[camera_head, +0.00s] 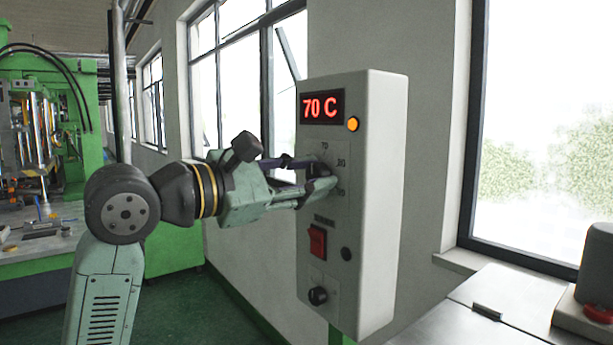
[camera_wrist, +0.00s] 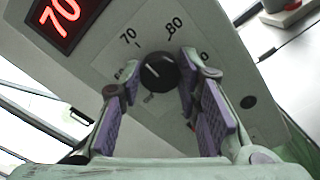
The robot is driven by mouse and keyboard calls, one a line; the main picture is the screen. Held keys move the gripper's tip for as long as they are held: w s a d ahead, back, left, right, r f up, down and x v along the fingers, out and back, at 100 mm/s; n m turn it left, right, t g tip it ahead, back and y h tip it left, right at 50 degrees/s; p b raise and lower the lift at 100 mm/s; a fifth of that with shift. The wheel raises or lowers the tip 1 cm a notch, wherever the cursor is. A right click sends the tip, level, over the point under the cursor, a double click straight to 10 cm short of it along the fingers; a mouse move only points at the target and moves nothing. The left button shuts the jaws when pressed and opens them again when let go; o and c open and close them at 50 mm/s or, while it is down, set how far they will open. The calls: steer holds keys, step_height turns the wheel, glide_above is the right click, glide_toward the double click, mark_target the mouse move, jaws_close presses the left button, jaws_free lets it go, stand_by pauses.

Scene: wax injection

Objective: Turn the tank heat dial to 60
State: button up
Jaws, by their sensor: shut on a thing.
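The tank heat dial is a round black knob (camera_wrist: 160,73) on the control box's front face. Its white pointer line slants to the upper left in the wrist view, roughly toward the 70 side of the scale. The scale shows 70 and 80, with other numbers partly hidden by the fingers. The red display (camera_head: 322,107) reads 70 C. My gripper (camera_wrist: 158,74) is shut on the dial, one purple-padded finger on each side. In the head view my gripper (camera_head: 325,175) reaches the panel from the left and mostly hides the dial.
The white control box (camera_head: 377,200) also has an orange lamp (camera_head: 352,124), a red rocker switch (camera_head: 318,242) and a small black knob (camera_head: 317,296) below. A window and a pale worktop (camera_head: 505,290) are at the right. A green machine (camera_head: 90,105) stands at the far left.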

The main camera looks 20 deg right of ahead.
steer(key=n+b, duration=0.3)
steer(key=n, duration=0.3)
steer(key=shift+f, duration=0.1)
steer(key=n+b, duration=0.2)
steer(key=n, duration=0.3)
steer(key=shift+w+n, duration=0.1)
steer(key=shift+n, duration=0.2)
stand_by(0.4)
steer(key=o, duration=1.1)
steer(key=shift+o, duration=0.2)
